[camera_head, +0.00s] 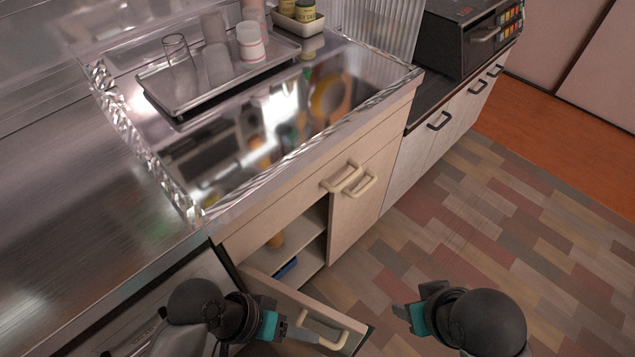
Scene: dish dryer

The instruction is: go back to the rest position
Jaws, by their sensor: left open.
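My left gripper (297,329) comes in at the bottom left, with a teal band behind its fingers. It is open, and its fingertips are close to the pale handle (333,339) of the swung-open cabinet door (290,298). I cannot tell whether they touch the handle. My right gripper (402,312) is at the bottom centre right, over the floor and apart from the door. It points left and looks empty, but its finger gap is not clear.
The open cabinet shows a shelf (300,245) with a blue item (287,267). Its neighbouring door (362,205) is shut. The sink counter (90,220) holds a metal tray (225,82) with glasses. The patchwork floor (500,235) at right is clear.

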